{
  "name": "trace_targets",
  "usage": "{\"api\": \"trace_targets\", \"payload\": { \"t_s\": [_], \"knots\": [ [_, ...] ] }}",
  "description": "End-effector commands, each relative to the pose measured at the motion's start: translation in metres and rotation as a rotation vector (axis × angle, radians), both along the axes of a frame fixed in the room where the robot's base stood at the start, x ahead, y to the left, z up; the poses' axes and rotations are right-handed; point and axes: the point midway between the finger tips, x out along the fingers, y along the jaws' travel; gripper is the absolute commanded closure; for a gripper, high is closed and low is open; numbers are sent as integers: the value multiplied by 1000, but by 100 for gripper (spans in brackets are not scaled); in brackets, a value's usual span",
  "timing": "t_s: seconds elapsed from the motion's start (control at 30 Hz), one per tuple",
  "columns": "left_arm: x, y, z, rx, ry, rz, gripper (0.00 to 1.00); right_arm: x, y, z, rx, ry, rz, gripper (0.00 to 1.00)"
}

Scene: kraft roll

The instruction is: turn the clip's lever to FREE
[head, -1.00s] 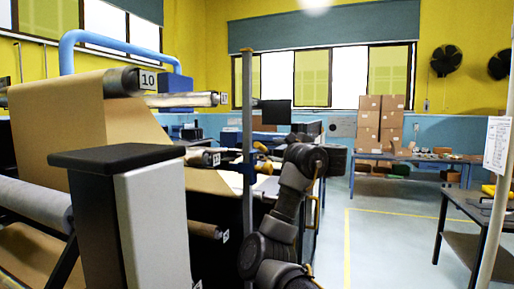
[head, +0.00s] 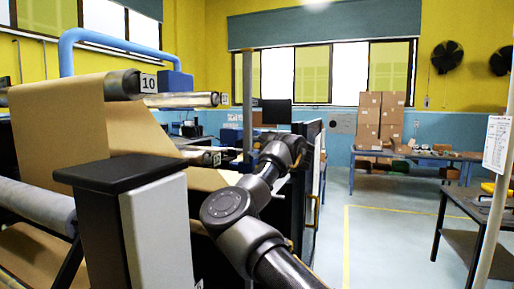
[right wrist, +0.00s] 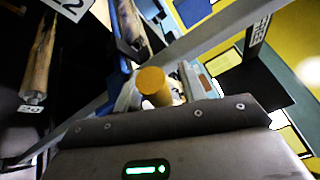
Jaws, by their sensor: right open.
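The lever's yellow-orange knob (right wrist: 153,86) is in the middle of the right wrist view, just in front of my right gripper's palm. The blue clip body (right wrist: 117,82) is beside it, against a grey post that crosses the view diagonally. In the head view a bit of the blue clip (head: 238,163) shows on the upright post (head: 248,95); my arm hides the lever. My right gripper (head: 270,145) is open at the clip. I cannot tell whether its fingers touch the lever. My left gripper is out of view.
A kraft paper roll (head: 70,125) marked 10 hangs at left on the machine. A black-topped post (head: 125,170) stands in front of it. The floor (head: 390,240) at right is clear up to a side table (head: 480,208). Boxes (head: 380,115) stand at the back.

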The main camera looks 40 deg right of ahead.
Motion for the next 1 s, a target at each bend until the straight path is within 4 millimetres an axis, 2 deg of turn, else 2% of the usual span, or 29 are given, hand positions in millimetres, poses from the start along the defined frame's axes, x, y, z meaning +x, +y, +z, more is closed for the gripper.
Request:
{"api": "trace_targets", "payload": {
  "t_s": [0.13,0.4,0.47,0.77,1.0],
  "knots": [
    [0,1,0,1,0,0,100,0,0,0,0,0,0,59],
    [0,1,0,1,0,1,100,0,0,0,1,0,0,94],
    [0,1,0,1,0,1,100,0,0,0,1,0,0,100],
    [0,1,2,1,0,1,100,0,0,1,7,4,1,100],
    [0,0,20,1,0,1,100,1,-4,12,75,40,1,100]
  ]
}}
